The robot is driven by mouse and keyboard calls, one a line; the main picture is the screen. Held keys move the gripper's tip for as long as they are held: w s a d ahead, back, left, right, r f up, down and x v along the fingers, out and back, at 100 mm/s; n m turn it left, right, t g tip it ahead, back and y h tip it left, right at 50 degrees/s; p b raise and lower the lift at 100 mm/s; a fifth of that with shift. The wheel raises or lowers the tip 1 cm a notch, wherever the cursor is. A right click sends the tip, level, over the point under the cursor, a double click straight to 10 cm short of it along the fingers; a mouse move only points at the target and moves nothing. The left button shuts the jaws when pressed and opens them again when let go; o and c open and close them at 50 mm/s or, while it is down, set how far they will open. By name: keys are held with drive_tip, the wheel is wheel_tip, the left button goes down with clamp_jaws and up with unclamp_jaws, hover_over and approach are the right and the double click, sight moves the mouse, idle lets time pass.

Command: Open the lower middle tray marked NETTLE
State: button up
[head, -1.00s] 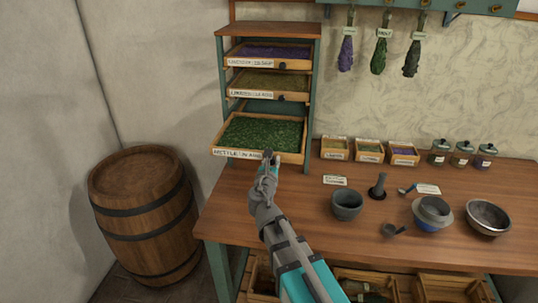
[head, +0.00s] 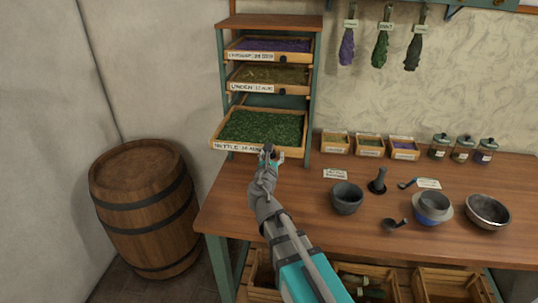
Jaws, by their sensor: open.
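The NETTLE tray (head: 219,146) is the lowest of three trays in the small shelf rack at the back left of the table. It is wooden, filled with dark green leaves, and stands well out from the rack. Its white label reads NETTLE. My gripper (head: 270,155) is open at the tray's front edge, right of the label. The tray's knob is hidden behind my gripper. I cannot tell whether the fingers touch it.
Two upper trays, one with purple (head: 269,46) and one with yellowish contents (head: 262,75), sit above in the rack (head: 318,70). Bowls (head: 346,199), small boxes (head: 335,144) and jars (head: 440,147) stand to the right. A barrel (head: 145,210) stands left of the table.

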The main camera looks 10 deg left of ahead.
drive_tip(key=s, duration=0.7)
drive_tip(key=shift+a, duration=0.1)
idle(0.5)
drive_tip(key=w+d+f+m+g+h, duration=0.1)
drive_tip(key=d+f+m+g+h, duration=0.35)
drive_tip(key=d+m, duration=0.7)
drive_tip(key=s+d+f+m+g, duration=0.2)
drive_tip(key=d+f+m+g, duration=0.1)
drive_tip(key=d+m, duration=0.1)
drive_tip(key=s+d+f+m+g+p, duration=0.1)
drive_tip(key=s+d+f+m+g, duration=0.1)
drive_tip(key=d+m, duration=0.3)
drive_tip(key=s+d+f+m+g, duration=0.2)
drive_tip(key=d+f+m+g, duration=0.2)
drive_tip(key=m, duration=0.3)
drive_tip(key=shift+s+d+f+y, duration=0.15)
drive_tip(key=shift+d+f+y, duration=0.1)
drive_tip(key=shift+d+f, duration=0.25)
drive_tip(key=s+d+f+m+g+y+p, duration=0.1)
drive_tip(key=s+f+m+g+y, duration=0.1)
drive_tip(key=s+m+g+y, duration=0.2)
drive_tip(key=s+m, duration=0.2)
drive_tip(key=m, duration=0.2)
drive_tip(key=shift+d+y, duration=0.15)
drive_tip(key=shift+y, duration=0.15)
drive_tip(key=shift+g, duration=0.25)
